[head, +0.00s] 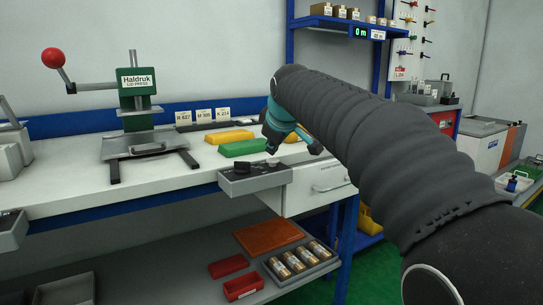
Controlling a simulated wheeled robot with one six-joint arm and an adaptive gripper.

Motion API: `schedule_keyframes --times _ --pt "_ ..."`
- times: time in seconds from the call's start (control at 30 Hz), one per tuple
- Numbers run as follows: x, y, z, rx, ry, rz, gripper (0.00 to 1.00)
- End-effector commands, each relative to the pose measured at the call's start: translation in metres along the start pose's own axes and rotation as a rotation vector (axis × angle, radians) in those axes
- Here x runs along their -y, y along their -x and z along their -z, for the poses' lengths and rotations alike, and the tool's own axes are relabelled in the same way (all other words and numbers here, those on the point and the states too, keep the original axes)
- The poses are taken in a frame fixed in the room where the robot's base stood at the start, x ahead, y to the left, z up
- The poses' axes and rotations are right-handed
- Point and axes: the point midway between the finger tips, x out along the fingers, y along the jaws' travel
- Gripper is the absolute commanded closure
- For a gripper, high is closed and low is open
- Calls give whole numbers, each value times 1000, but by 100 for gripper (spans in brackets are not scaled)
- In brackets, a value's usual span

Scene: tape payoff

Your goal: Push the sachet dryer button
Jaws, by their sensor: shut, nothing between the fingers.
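A grey control box (256,180) with dark knobs on its sloped top is fixed at the front edge of the bench. A second grey control box (12,230) is cut off at the left edge. I cannot tell which one, if either, belongs to the sachet dryer, and I cannot make out its button. My gripper (313,148) is shut and empty, dark with a teal body, over the bench just behind and right of the first control box. My black-sleeved arm comes in from the lower right and hides part of the bench behind it.
A lid press (137,100) with a red-ball lever stands on the bench (75,186) at left. Red bins (243,286) and a tray of rolls (313,273) are below.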

Motion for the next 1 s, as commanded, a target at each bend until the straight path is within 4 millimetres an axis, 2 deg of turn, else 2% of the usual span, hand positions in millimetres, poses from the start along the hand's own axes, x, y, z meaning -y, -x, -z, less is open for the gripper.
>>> schedule_keyframes --times 0.33,1.0 --pt "-2 2 2 0 0 0 100" --pt "-30 41 30 0 0 0 100"
